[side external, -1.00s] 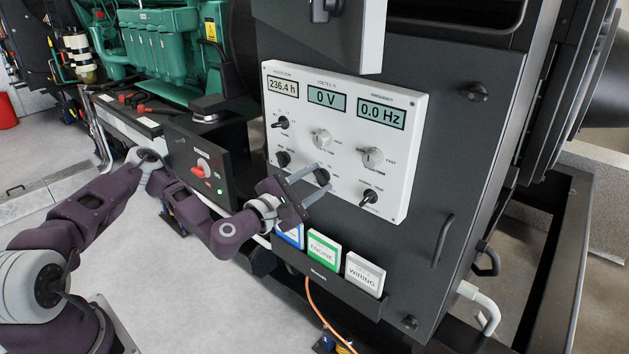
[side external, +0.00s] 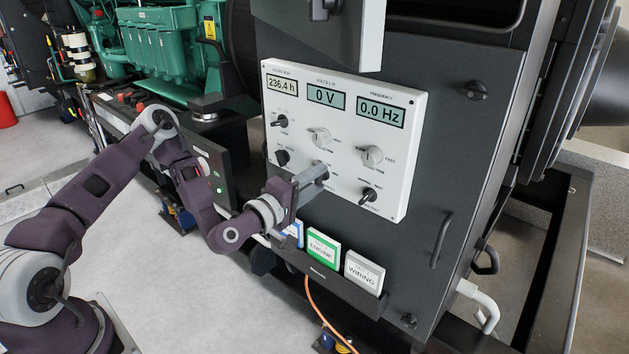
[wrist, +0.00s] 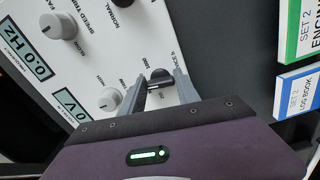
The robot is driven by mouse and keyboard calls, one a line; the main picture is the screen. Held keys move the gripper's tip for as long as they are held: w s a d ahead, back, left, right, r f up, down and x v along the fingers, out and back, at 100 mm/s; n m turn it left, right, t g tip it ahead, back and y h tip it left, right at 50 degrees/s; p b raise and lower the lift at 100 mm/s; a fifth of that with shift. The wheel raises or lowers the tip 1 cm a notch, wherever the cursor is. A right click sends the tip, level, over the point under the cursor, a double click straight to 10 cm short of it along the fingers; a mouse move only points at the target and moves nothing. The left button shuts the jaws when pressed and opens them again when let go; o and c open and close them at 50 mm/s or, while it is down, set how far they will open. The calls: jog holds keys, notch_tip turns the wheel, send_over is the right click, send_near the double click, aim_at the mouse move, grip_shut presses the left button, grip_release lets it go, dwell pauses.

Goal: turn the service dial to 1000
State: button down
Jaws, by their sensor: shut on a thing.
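The service dial is a small black knob in the bottom row of the white control panel (side external: 345,100), between two other black knobs. In the wrist view the dial (wrist: 160,76) sits between my two finger tips, with printed labels around it, "SERVICE h" partly readable beside a finger. My gripper (side external: 318,172) is at the panel with its fingers shut on the dial; in the side view they mostly cover it. The number that the dial points to is too small and too covered to read.
Nearby on the panel are a black knob to the left (side external: 283,157), another to the right (side external: 369,196), and two grey knobs above. Displays show 236.4 h, 0 V and 0.0 Hz. Below, a rack holds blue, green "ENGINE" (side external: 323,247) and white "WIRING" (side external: 364,272) books.

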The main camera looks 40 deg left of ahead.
jog(key=m, duration=0.5)
jog(key=shift+m, duration=0.3)
jog(key=m, duration=0.5)
jog(key=shift+a+f+m, duration=0.1)
jog(key=shift+m, duration=0.6)
jog(key=c, duration=0.9)
grip_release()
